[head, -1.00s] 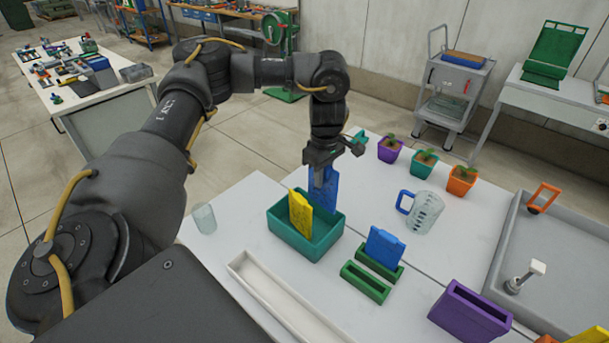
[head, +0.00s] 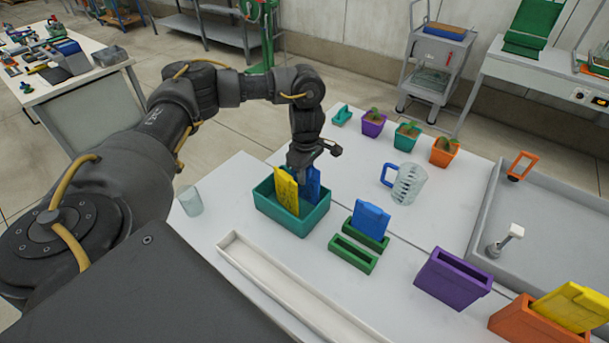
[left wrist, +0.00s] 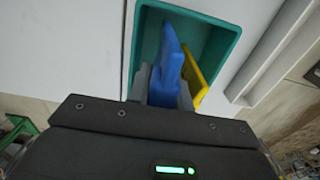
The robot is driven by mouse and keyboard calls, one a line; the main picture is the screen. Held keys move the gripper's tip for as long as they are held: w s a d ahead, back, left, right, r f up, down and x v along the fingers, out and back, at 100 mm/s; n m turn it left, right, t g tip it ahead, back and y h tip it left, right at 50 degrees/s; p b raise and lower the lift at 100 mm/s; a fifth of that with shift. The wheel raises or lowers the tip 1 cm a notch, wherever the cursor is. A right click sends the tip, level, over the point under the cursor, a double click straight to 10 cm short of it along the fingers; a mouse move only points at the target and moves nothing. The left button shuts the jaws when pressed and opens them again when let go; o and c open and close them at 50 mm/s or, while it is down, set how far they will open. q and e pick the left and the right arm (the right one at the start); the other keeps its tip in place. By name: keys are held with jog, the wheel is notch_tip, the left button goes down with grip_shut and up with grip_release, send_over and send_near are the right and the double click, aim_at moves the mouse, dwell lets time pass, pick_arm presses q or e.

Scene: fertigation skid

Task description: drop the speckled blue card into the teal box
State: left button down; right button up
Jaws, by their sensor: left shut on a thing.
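A blue card (head: 313,187) is held in my left gripper (head: 308,172), which is shut on it. The card hangs upright, its lower part inside the teal box (head: 291,224), whose near wall hides its bottom edge. In the left wrist view the blue card (left wrist: 171,62) stands between the fingers, over the open teal box (left wrist: 150,35). I cannot make out speckles at this size. A yellow card (head: 287,190) leans in the same box, close beside the blue one. Another blue card (head: 370,219) stands in a green slotted holder (head: 367,236). My right gripper is not in view.
A white trough (head: 290,285) and an empty green holder (head: 353,255) lie in front of the box. A clear cup (head: 190,201) stands left, a blue-handled jug (head: 408,184) right. A purple holder (head: 452,278) and an orange holder (head: 520,322) stand front right.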

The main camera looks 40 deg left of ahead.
pick_arm(q)
jog(key=shift+w+f, duration=0.1)
jog(key=shift+f, duration=0.45)
jog(key=shift+f+b, duration=0.55)
jog(key=shift+f, duration=0.05)
jog(key=c, duration=1.5)
grip_release()
jog(key=shift+c, duration=0.2)
jog(key=shift+r, duration=0.1)
notch_tip(320, 180, up, 13)
jog(key=shift+r+p, duration=0.1)
jog(key=shift+p, duration=0.4)
